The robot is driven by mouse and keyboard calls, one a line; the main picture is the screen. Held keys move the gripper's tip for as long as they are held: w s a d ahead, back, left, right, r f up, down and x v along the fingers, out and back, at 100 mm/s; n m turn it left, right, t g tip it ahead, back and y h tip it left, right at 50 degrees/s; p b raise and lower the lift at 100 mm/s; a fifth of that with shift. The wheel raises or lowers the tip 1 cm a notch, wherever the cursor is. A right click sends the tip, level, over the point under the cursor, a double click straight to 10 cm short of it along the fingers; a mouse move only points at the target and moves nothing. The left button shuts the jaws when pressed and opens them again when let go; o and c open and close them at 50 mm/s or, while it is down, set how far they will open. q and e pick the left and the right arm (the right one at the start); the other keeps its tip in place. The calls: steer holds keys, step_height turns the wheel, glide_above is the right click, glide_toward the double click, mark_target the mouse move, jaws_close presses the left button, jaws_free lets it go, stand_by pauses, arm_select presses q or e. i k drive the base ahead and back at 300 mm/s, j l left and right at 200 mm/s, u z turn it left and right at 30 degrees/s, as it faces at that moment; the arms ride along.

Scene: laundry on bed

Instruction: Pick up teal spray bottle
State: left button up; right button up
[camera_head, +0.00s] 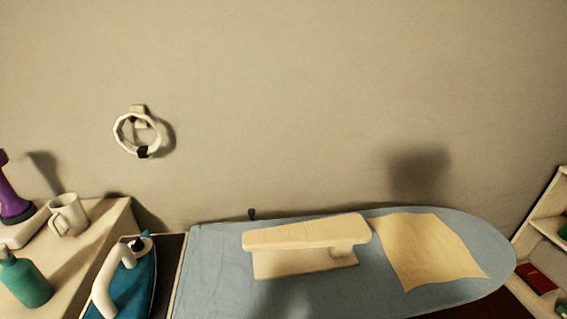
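The teal spray bottle (27,281) stands on the light wooden surface at the lower left.
A white mug (68,214) and a purple object (14,196) stand behind the bottle. A teal and white iron (125,281) is to its right. The blue ironing board (215,262) carries a small wooden board (305,234) and a yellow cloth (430,250). Shelves (548,226) stand at right.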

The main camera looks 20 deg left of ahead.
mark_target(20, 275)
steer(key=u, duration=2.6)
steer(key=i+j+z, duration=0.25)
steer(key=j+z, duration=0.15)
steer(key=i+j+z, duration=0.15)
steer(key=j+z, duration=0.7)
steer(key=j, duration=0.2)
steer(key=j+z, duration=0.4)
steer(key=j, duration=0.15)
steer(key=i+j, duration=0.05)
